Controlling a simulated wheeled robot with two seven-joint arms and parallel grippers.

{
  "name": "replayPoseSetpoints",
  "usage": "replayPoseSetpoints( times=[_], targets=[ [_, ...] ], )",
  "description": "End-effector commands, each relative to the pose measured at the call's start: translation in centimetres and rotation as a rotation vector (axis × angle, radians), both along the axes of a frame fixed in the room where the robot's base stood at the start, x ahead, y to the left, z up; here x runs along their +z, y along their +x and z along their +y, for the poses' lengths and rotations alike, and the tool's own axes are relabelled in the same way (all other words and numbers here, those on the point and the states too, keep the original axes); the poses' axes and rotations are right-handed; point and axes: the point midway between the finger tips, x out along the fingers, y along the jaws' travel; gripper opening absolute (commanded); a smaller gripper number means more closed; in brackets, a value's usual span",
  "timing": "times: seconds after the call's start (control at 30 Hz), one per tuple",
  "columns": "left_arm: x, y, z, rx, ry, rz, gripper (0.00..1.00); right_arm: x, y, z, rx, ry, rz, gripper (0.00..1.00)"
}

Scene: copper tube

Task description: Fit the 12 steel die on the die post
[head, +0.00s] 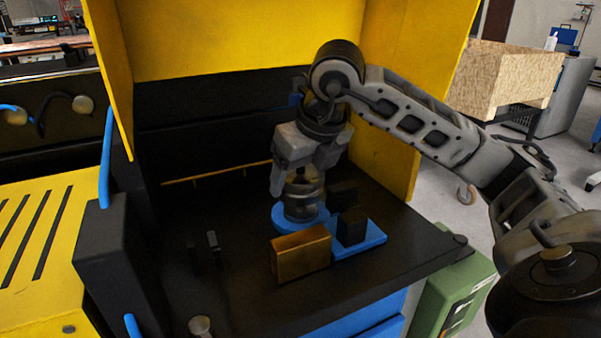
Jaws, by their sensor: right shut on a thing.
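The steel die (304,196) is a grey metal cylinder over a round blue base (287,221) on the black bench top. My right gripper (303,177) reaches down from above and is shut on the die. The die looks upright. Its lower end is at the blue base, and I cannot tell whether it rests there or hangs just above. The die post is not visible; the die and gripper may hide it. My left gripper is not in view.
A brass-coloured block (300,253) stands just in front of the blue base. A black block (352,227) stands on a blue plate (366,242) to the right. Yellow panels (240,38) enclose the back and sides. The bench's front left is mostly clear, with small black posts (212,243).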

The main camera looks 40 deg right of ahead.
Motion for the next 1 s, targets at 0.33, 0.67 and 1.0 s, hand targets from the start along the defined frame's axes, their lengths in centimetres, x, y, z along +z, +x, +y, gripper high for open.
replayPoseSetpoints(
  times=[0.33,0.67,1.0],
  targets=[
    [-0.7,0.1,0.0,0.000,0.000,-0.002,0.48,-0.7,0.1,0.0,-0.001,0.000,-0.006,0.17],
    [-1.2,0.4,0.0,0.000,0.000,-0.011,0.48,-1.4,0.0,0.0,-0.001,0.000,-0.006,0.17],
    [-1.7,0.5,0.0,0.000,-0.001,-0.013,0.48,-2.1,0.1,0.0,-0.001,0.000,-0.006,0.17]
  ],
)
